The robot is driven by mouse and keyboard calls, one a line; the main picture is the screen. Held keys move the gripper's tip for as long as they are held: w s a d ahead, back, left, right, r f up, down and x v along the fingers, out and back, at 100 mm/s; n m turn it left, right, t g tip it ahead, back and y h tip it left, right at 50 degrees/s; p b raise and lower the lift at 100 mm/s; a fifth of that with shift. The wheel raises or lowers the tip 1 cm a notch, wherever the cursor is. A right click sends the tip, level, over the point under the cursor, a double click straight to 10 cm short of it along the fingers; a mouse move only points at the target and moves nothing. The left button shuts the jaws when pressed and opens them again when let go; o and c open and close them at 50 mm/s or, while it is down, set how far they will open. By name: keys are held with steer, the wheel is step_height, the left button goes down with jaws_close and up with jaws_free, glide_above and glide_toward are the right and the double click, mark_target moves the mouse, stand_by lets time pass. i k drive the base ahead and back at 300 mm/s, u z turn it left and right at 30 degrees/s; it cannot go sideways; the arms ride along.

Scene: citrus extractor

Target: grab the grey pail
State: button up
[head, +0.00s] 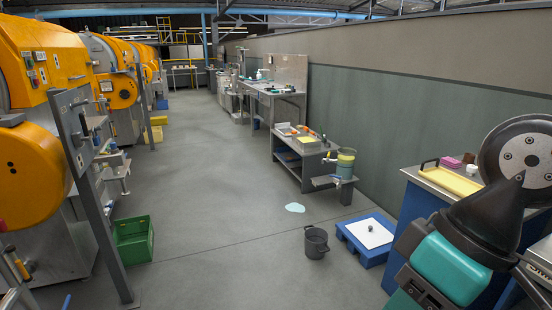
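The grey pail (316,242) stands upright on the floor in the head view, right of the middle and low in the picture. It is dark grey, open at the top, with small lugs at its rim. It stands just left of a low blue pallet (352,243). My arm shows at the lower right, well to the right of the pail and apart from it. I cannot make out the fingers of my gripper in this view.
A pale puddle (295,208) lies on the floor behind the pail. A steel bench (290,160) stands beyond it, and a blue-sided counter (414,205) at right. A green crate (134,242) and orange machines (48,60) are at left. The middle floor is clear.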

mark_target(316, 239)
steer(key=i, duration=3.55)
steer(key=z, duration=0.05)
